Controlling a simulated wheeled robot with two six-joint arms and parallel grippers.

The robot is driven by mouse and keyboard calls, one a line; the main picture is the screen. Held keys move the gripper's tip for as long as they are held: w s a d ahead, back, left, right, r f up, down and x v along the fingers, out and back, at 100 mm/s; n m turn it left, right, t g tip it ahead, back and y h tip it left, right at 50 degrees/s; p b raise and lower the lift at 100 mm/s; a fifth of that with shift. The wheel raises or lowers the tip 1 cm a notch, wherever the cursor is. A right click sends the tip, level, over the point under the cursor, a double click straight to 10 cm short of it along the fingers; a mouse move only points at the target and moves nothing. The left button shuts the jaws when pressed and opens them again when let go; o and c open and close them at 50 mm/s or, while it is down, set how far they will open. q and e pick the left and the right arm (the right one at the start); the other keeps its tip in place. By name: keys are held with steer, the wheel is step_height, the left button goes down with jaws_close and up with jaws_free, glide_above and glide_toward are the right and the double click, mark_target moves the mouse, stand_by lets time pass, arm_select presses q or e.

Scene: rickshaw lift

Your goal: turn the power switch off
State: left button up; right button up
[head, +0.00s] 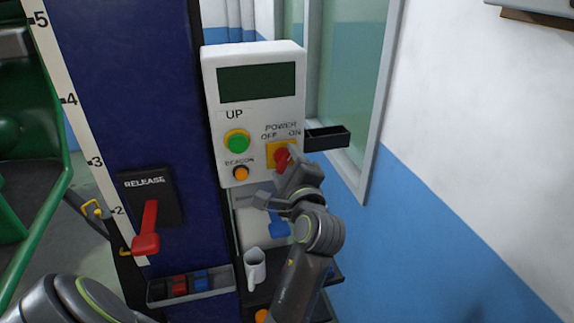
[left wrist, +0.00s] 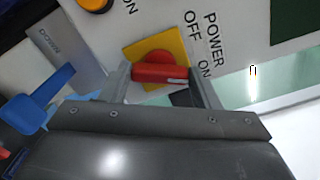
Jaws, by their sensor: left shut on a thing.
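The red power switch (head: 281,157) sits on a yellow plate (head: 272,147) at the lower right of the white control box (head: 254,110), below the words POWER, OFF and ON. My left gripper (head: 286,166) is at the switch, partly covering it. In the left wrist view, the gripper (left wrist: 162,82) has one finger at each end of the red switch (left wrist: 160,72) and is shut on it. The handle's pale mark lies at the end toward the lettering, leaning to the ON side. My right gripper is not in view.
A green button (head: 237,142) and an orange button (head: 240,173) sit left of the switch. A small black tray (head: 327,138) juts out to the right. A red release lever (head: 147,232) is on the blue column.

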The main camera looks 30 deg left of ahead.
arm_select(q)
steer(key=n, duration=0.2)
steer(key=shift+n, duration=0.4)
steer(key=n+b, duration=0.1)
steer(key=n, duration=0.2)
steer(key=shift+f+n, duration=0.1)
steer(key=shift+n, duration=0.2)
steer(key=n+b, duration=0.1)
steer(key=n, duration=0.3)
steer(key=shift+n+b, duration=0.65)
steer(key=shift+n, duration=1.05)
steer(key=o, duration=1)
